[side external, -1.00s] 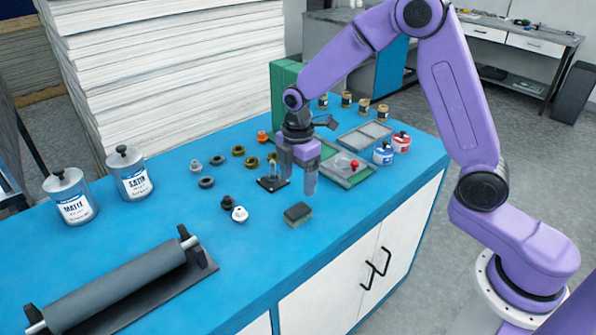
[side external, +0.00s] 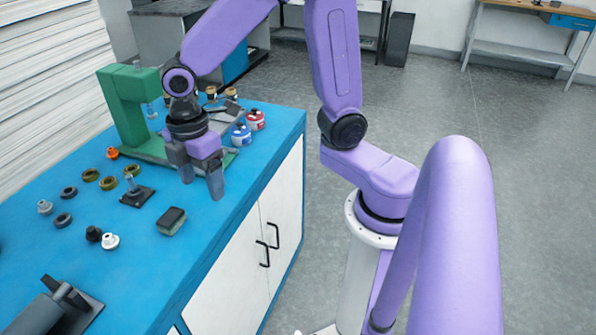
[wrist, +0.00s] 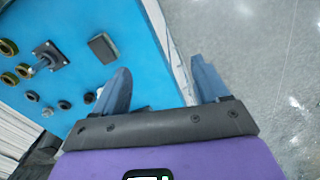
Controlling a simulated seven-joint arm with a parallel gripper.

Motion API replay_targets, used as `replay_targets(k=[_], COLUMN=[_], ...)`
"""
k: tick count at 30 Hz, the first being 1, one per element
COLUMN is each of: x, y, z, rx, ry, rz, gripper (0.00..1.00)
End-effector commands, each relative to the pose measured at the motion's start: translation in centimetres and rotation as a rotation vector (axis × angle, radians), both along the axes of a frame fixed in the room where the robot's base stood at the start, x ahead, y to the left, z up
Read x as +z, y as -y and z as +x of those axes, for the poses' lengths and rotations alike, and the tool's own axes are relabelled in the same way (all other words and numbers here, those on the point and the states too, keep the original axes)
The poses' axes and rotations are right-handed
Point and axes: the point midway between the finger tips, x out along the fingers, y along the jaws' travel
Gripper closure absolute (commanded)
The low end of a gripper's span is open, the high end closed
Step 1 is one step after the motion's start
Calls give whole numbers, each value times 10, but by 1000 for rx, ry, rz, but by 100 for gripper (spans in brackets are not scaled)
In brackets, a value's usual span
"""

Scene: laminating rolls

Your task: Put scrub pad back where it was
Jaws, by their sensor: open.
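The scrub pad, a small dark block (side external: 171,221), lies flat on the blue bench top near its front edge. It also shows in the wrist view (wrist: 103,47), near the bench edge. My gripper (side external: 202,186) is open and empty, pointing down above the bench. In the side view it appears up and to the right of the pad, apart from it. In the wrist view the fingers (wrist: 160,68) are spread either side of the bench edge, with the pad outside them to the upper left.
A black stand with a post (side external: 137,195) is left of the gripper. Several dark, olive and white fittings lie farther left. A green press (side external: 128,105), a blue-labelled jar (side external: 241,135) and a red-labelled jar (side external: 255,120) stand behind. A roller (side external: 60,308) lies at front left.

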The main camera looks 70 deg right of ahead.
Motion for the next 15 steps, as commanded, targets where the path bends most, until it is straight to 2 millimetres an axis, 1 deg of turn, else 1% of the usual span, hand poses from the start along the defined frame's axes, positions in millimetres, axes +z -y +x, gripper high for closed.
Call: replay_targets(k=[1,5,9,12,15], x=[4,11,15,17,17], y=[3,12,27,38,49], z=[-16,-55,-97,-124,-146], rx=[-15,-71,-131,-174,-208], ry=[3,3,2,2,0], rz=[4,9,13,17,19], gripper=[26,26,26,26,26])
